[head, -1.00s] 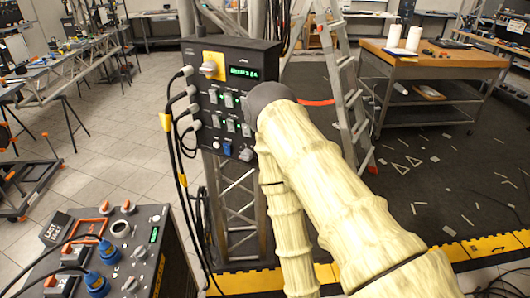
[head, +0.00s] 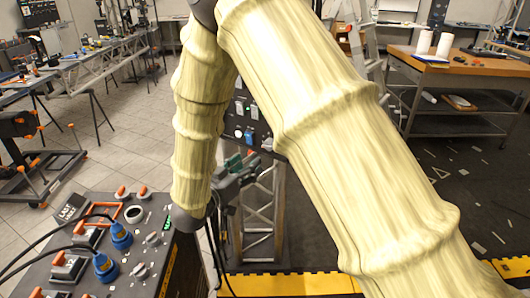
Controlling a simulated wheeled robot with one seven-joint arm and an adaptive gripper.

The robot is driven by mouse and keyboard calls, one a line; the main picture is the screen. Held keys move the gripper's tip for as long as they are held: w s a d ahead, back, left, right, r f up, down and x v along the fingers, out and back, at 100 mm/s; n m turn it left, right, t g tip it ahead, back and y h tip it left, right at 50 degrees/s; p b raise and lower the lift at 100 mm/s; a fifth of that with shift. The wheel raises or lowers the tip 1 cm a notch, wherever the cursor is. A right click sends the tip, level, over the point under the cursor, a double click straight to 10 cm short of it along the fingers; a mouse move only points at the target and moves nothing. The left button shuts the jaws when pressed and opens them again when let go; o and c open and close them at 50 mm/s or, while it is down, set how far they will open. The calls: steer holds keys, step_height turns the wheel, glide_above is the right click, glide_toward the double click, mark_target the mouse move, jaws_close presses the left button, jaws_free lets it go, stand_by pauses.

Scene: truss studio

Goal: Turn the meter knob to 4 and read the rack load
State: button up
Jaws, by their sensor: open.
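My cream-sleeved arm crosses the middle of the head view and hides most of the black panel (head: 257,128) on the truss. Only the panel's lower part shows, with some switches, a blue socket and a grey knob (head: 267,144). The panel's display and yellow-plated knob are hidden. My gripper (head: 240,163) is below the panel, beside the truss, partly hidden by the arm; its jaws are open and hold nothing visible. At lower left, a dark console (head: 150,275) has a small green display (head: 166,222), too small to read, and grey knobs (head: 152,238).
Blue plugs (head: 121,236) with black cables and a "LAST" label sit on the console. The truss stand (head: 260,225) rises behind my gripper. A yellow-black floor edge (head: 300,283) runs in front. A wooden workbench (head: 455,70) stands at right; tiled floor is open at left.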

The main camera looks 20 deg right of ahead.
mark_target(266, 147)
steer(key=p+x, duration=0.1)
steer(key=x, duration=0.6)
steer(key=r+p+x, duration=0.1)
steer(key=x, duration=0.2)
steer(key=shift+w+d+p, duration=0.2)
steer(key=shift+p, duration=0.1)
steer(key=shift+r, duration=0.1)
steer(key=shift+c, duration=0.4)
steer(key=c, duration=0.9)
